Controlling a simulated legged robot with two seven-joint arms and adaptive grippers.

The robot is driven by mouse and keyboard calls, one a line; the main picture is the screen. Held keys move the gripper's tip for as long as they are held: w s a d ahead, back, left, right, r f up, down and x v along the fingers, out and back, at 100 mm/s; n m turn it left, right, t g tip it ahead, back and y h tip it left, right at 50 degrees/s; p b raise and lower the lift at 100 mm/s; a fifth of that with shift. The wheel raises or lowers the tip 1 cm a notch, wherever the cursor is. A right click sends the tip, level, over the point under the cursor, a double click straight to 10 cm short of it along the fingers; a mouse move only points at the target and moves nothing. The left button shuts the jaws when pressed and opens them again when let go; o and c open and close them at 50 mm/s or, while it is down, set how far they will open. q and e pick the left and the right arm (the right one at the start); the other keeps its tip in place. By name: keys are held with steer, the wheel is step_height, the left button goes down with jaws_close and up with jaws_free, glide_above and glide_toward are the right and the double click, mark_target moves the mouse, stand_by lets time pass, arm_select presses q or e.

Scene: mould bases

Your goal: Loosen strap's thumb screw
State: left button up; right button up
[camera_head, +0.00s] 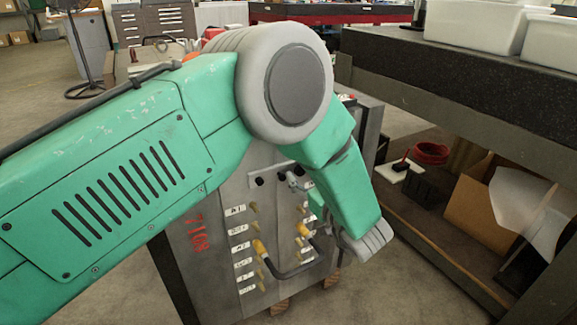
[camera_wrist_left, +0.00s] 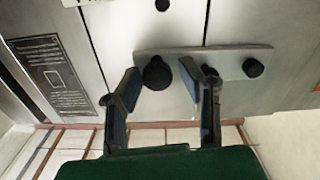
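The grey mould base (camera_head: 222,215) stands upright in the head view, with red digits, small labels and yellow-ended hoses on its face. A pale strap (camera_head: 272,170) crosses its upper face; in the left wrist view the strap (camera_wrist_left: 232,57) carries dark round knobs. One thumb screw knob (camera_wrist_left: 157,73) appears between the fingertips of my left gripper (camera_wrist_left: 161,67), with gaps on both sides. The gripper is open; contact cannot be told. In the head view my left gripper (camera_head: 297,184) is small and partly hidden by my green arm. My right gripper is not in view.
A dark bench (camera_head: 470,75) with white bins (camera_head: 475,22) stands at the right. Its lower shelf holds a red coil (camera_head: 431,152) and a cardboard box (camera_head: 470,205). A black fan (camera_head: 80,45) and grey cabinets stand behind.

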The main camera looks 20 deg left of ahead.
arm_select(q)
steer(key=shift+w+r, duration=0.1)
steer(key=shift+w, duration=0.1)
steer(key=shift+d+r, duration=0.1)
steer(key=shift+d, duration=0.2)
steer(key=shift+s+r, duration=0.1)
jaws_close()
steer(key=shift+a, duration=0.35)
steer(key=shift+d, duration=0.1)
